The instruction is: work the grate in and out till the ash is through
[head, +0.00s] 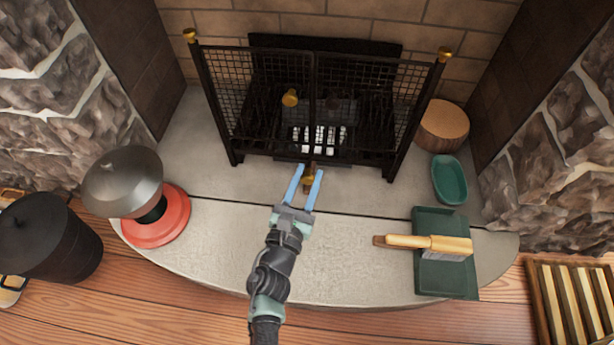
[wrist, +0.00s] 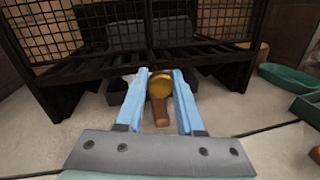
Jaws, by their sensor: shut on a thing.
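The fire grate (head: 270,110) is a set of dark bars behind a black mesh screen in the fireplace. A brass knob (wrist: 158,86) with a brown, wood-coloured piece (wrist: 161,114) sticks out low at the front, below the screen; it also shows in the head view. My gripper (head: 309,171) has its two blue fingers on either side of this knob and is shut on it. The wrist view shows the same hold. Pale patches (head: 320,138) show under the bars; I cannot tell whether they are ash. How far the grate is drawn out is hidden.
The mesh screen (head: 225,80) stands close in front. On the stone hearth (head: 350,250), a red-based, dark-topped object (head: 158,228) is at left. At right are a green tray (head: 445,280) with a wooden-handled brush (head: 420,243), a green dish (head: 450,178) and a round wooden block (head: 443,125).

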